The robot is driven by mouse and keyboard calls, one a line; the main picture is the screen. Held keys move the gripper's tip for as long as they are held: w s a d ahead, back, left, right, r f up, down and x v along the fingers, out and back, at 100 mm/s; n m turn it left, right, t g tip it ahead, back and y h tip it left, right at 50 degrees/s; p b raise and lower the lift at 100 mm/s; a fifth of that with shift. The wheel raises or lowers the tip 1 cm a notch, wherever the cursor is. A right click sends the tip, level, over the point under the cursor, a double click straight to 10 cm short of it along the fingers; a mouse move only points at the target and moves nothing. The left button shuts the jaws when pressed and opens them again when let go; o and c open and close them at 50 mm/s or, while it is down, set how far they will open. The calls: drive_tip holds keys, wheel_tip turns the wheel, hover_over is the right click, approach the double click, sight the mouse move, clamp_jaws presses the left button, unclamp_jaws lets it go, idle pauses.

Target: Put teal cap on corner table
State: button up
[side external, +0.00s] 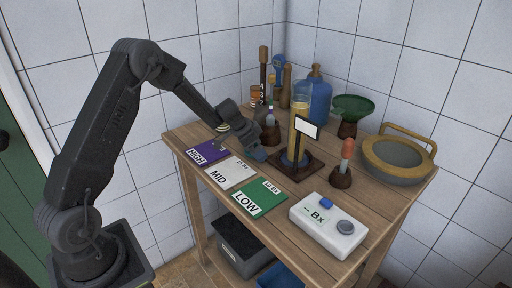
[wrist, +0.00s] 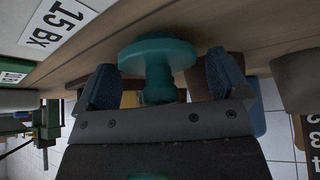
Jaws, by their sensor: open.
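The teal cap (wrist: 157,54), a wide disc with a narrower stem, is between the two blue fingers of my gripper (wrist: 162,82) in the wrist view. The fingers are open, one on each side of the stem, with gaps showing. In the side view my gripper (side external: 257,152) is low over the wooden corner table (side external: 325,188), near the back edge of the cards. I cannot make out the cap there, and I cannot tell whether it touches the tabletop.
Purple HIGH (side external: 207,153), white MID (side external: 231,172) and green LOW (side external: 260,197) cards lie in front. A cylinder stand (side external: 297,150) is close right of my gripper. A white meter (side external: 328,226), basket (side external: 398,160) and blue demijohn (side external: 313,100) stand around; bare wood lies front right.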

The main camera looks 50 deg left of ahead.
drive_tip(key=shift+r, duration=0.25)
drive_tip(key=v, duration=1.1)
drive_tip(key=s+d+r, duration=0.4)
drive_tip(key=d+r, duration=0.2)
drive_tip(key=s+d+r+n, duration=0.1)
drive_tip(key=s+d, duration=0.3)
drive_tip(key=s, duration=0.4)
drive_tip(key=s+d+r+n+y, duration=0.1)
drive_tip(key=s+d+r+n, duration=0.1)
drive_tip(key=s+d, duration=0.2)
drive_tip(key=s+d+r+n+y, duration=0.1)
drive_tip(key=s+d, duration=0.3)
drive_tip(key=s, duration=0.7)
drive_tip(key=shift+s+d+r, duration=0.3)
drive_tip(key=shift+r, duration=0.35)
drive_tip(key=shift+o, duration=0.2)
drive_tip(key=shift+s+f+n, duration=0.1)
drive_tip(key=shift+s+n, duration=0.2)
drive_tip(key=shift+s, duration=0.05)
